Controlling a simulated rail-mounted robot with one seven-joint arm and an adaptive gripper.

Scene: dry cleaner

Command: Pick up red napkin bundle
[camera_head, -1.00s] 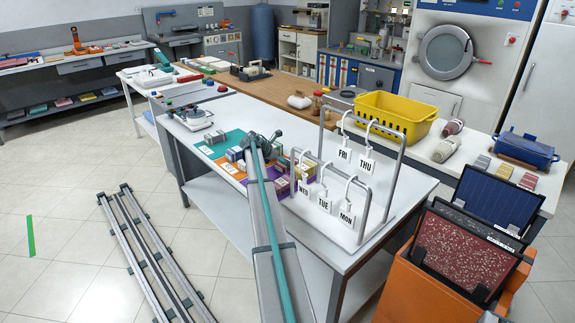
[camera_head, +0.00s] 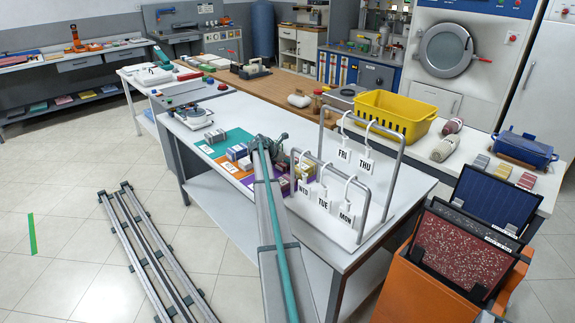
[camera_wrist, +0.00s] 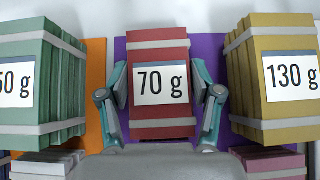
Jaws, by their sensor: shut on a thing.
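The red napkin bundle (camera_wrist: 158,55) is in the middle of the wrist view, with a white label reading "70 g" and a pale band near its lower end. My gripper (camera_wrist: 160,98) has a finger along each side of it and is shut on it. A purple mat area (camera_wrist: 212,62) lies behind it; I cannot tell whether the bundle touches it. In the head view my gripper (camera_head: 268,146) is over the coloured mat on the white table, and the arm hides the red bundle there.
A green bundle (camera_wrist: 38,75) stands close on the left and a yellow one (camera_wrist: 275,75) close on the right. More bundles sit below them. A rack with weekday tags (camera_head: 325,200) stands right of my gripper. The table's left end (camera_head: 180,122) holds a scale-like device.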

